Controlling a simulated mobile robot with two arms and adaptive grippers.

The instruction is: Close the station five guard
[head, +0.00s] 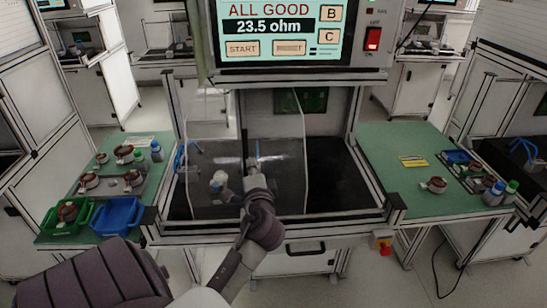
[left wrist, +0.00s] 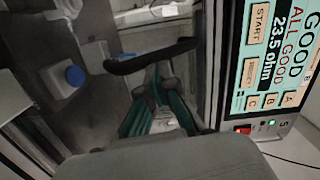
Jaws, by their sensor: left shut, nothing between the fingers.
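The station guard (head: 285,160) is a clear panel in the metal frame of the middle station, below the screen. Its clear sheet and slanted edges show faintly, and I cannot tell exactly how far it stands open. A dark bar, which looks like its handle (left wrist: 150,57), crosses the left wrist view just beyond my fingers. My left gripper (head: 252,163) is at the front of the station, in front of the panel; in the left wrist view its fingertips (left wrist: 153,88) are shut and empty, close to the bar. I cannot tell whether they touch it. My right gripper is out of view.
The test screen (head: 282,30) reads ALL GOOD, 23.5 ohm. A white piece with a blue part (head: 218,180) is inside the station. Green side tables (head: 375,145) hold parts and bottles; a green bin (head: 50,222) and a blue bin (head: 103,222) stand at left.

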